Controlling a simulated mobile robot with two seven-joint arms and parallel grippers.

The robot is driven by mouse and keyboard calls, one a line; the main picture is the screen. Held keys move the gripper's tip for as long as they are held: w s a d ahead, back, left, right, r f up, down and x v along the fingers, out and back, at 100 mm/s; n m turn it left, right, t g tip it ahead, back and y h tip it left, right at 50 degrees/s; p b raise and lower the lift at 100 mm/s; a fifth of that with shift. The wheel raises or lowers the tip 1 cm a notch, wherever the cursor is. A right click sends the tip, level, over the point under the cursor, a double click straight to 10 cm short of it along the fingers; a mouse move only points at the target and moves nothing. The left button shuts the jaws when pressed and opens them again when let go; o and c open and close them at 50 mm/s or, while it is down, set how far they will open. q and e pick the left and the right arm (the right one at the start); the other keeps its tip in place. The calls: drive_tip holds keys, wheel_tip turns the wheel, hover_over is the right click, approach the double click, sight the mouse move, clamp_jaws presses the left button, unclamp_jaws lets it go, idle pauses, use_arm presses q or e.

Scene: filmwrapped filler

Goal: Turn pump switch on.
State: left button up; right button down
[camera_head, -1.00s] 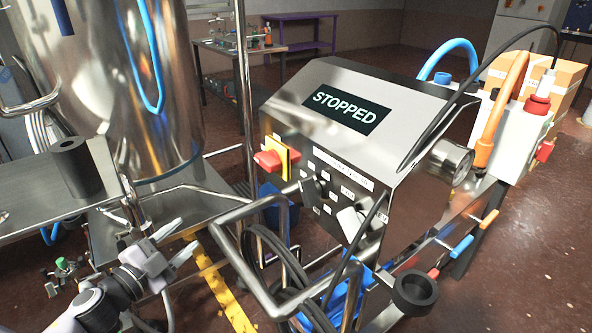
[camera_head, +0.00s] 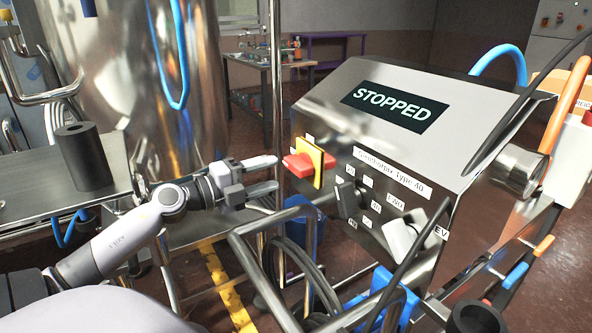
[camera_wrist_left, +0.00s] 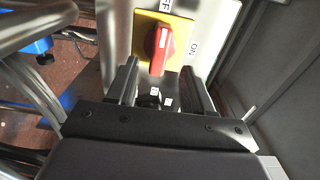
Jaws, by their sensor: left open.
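The box's display (camera_head: 400,106) reads STOPPED. My left gripper (camera_head: 276,173) is open and empty, just left of the knob in the head view. In the left wrist view the red knob (camera_wrist_left: 159,50) lies ahead of the two fingers (camera_wrist_left: 158,77), apart from them, its handle pointing down in the picture. My right gripper is not in view.
Bent steel rails (camera_head: 245,262) stand below the gripper. A steel tank (camera_head: 190,100) and a shelf with a black cylinder (camera_head: 84,158) are at left.

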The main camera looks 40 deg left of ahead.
sight(291, 168)
use_arm(q)
drive_tip(key=shift+x, duration=3)
clamp_jaws()
